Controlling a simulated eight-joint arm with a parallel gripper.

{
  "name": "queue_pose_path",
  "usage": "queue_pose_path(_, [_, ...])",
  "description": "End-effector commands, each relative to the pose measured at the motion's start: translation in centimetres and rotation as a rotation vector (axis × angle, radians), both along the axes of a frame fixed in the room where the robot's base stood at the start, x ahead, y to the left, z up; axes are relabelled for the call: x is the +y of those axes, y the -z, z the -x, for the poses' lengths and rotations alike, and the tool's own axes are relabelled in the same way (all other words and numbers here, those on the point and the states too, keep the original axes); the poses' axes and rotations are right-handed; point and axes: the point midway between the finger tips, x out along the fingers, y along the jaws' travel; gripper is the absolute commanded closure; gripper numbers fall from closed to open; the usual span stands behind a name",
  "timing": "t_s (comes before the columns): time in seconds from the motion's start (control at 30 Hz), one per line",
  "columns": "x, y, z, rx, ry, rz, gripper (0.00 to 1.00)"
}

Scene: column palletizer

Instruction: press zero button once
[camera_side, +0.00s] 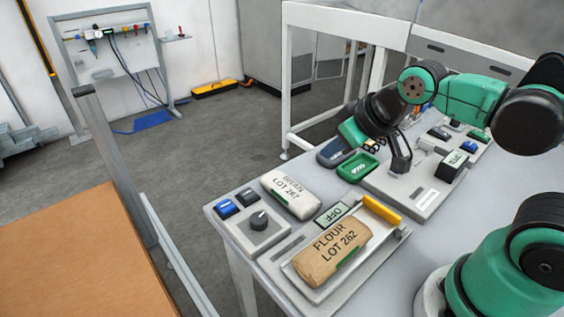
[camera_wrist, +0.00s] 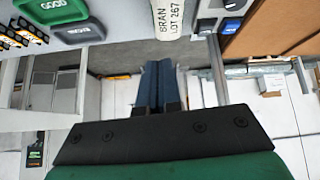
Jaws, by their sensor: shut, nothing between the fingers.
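A small panel (camera_side: 258,238) at the table's left corner carries a blue button (camera_side: 226,208), a dark button (camera_side: 248,197) and a black knob (camera_side: 259,220). Both buttons also show at the top of the wrist view, the blue one (camera_wrist: 232,4) and the dark one (camera_wrist: 231,26). Their labels are too small to read, so I cannot tell which is zero. A display (camera_side: 332,214) reads OFF beside the tan flour bag (camera_side: 328,254). My gripper (camera_wrist: 160,64) is shut and empty, apart from the buttons. In the side view its fingers are hard to make out.
A white bran bag (camera_side: 291,194) lies beside the panel. A green tray (camera_side: 357,167) and a dark tray (camera_side: 334,152) stand behind it. A yellow bar (camera_side: 382,210) edges the scale.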

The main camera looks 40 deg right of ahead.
Motion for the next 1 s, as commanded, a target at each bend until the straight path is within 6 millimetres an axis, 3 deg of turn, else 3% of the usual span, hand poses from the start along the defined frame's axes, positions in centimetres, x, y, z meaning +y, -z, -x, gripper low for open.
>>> queue_pose_path(0.23, [3.1, -0.9, -5.1, -0.078, -0.309, 0.181, 1.00])
queue_pose_path(0.5, [7.0, -0.1, -9.8, -0.170, -0.610, 0.377, 1.00])
queue_pose_path(0.7, [8.5, 0.4, -11.2, -0.204, -0.706, 0.445, 1.00])
queue_pose_path(1.0, [8.6, 0.5, -11.3, -0.208, -0.716, 0.454, 1.00])
